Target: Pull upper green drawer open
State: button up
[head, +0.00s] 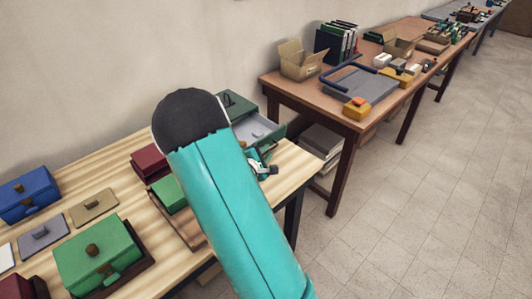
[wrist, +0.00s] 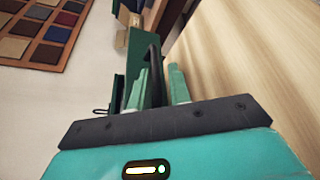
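A green drawer unit (head: 236,104) stands at the far right end of the light wooden table, partly hidden by my arm. A drawer with a grey inside (head: 254,130) stands out from it, with its green front (head: 279,134) toward the table's right end. My gripper (head: 264,168) is just in front of this drawer. In the wrist view, my gripper (wrist: 158,88) has its fingers apart, on either side of a dark upright handle (wrist: 154,72) on a green front (wrist: 141,48). A gap shows between the handle and the right finger; contact on the left is unclear.
Green boxes (head: 97,255), a blue box (head: 28,194) and a dark red box (head: 149,160) stand on the light wooden table (head: 126,208). A brown table (head: 300,98) with a blue-handled tray (head: 366,86) is beyond. The tiled floor at right is clear.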

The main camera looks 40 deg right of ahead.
jog(key=shift+s+a+r, duration=0.15)
jog(key=shift+a+r, duration=0.05)
jog(key=shift+a, duration=0.25)
jog(key=v, duration=1.3)
jog(key=shift+f, duration=0.1)
